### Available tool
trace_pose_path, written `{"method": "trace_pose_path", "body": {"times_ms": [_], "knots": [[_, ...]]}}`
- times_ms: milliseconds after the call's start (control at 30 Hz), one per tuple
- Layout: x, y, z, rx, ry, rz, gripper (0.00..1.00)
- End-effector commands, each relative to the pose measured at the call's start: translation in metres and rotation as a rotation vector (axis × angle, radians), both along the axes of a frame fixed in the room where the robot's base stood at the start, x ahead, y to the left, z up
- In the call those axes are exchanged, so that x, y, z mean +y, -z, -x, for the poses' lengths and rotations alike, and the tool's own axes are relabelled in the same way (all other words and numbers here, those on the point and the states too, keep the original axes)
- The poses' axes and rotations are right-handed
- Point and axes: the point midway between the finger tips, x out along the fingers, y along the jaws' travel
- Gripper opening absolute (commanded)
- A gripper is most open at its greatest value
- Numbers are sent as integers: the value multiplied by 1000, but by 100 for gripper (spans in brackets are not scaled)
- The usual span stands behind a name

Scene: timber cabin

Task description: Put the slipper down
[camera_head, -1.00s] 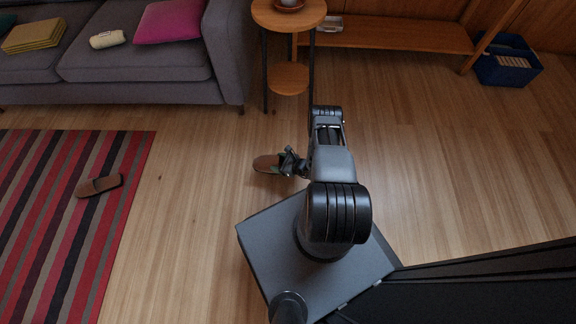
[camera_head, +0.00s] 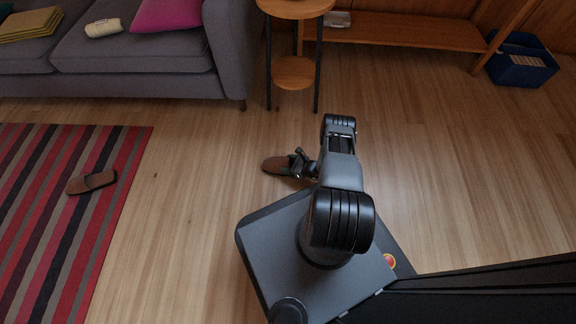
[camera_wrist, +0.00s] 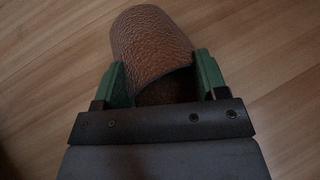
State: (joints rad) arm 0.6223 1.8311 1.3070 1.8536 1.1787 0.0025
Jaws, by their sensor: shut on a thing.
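A brown slipper (camera_head: 276,165) is held in my gripper (camera_head: 293,165), just left of my arm in the head view. In the wrist view the slipper (camera_wrist: 152,45) shows its textured brown upper between the two green fingers of my gripper (camera_wrist: 158,80), which are shut on it. The wooden floor is behind it; I cannot tell how high above the floor it is. A second brown slipper (camera_head: 92,182) with a dark opening lies on the striped rug at the left.
The red, black and grey striped rug (camera_head: 62,235) covers the left floor. A grey sofa (camera_head: 130,75) stands behind it. A round side table (camera_head: 296,8), a low wooden shelf (camera_head: 400,33) and a blue bin (camera_head: 522,68) stand at the back. The wooden floor between rug and arm is clear.

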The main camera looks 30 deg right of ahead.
Motion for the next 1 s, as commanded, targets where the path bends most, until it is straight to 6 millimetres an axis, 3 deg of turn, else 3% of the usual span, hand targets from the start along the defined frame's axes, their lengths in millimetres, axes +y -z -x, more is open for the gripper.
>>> {"method": "trace_pose_path", "body": {"times_ms": [233, 267, 533, 833, 1000], "knots": [[0, 1, 0, -1, 0, 0, 40], [0, 2, 0, -1, 0, 1, 67], [0, 1, 0, -1, 0, 1, 93], [0, -2, 0, 0, -1, 0, 93], [-11, -11, 5, -1, -3, 1, 93]]}}
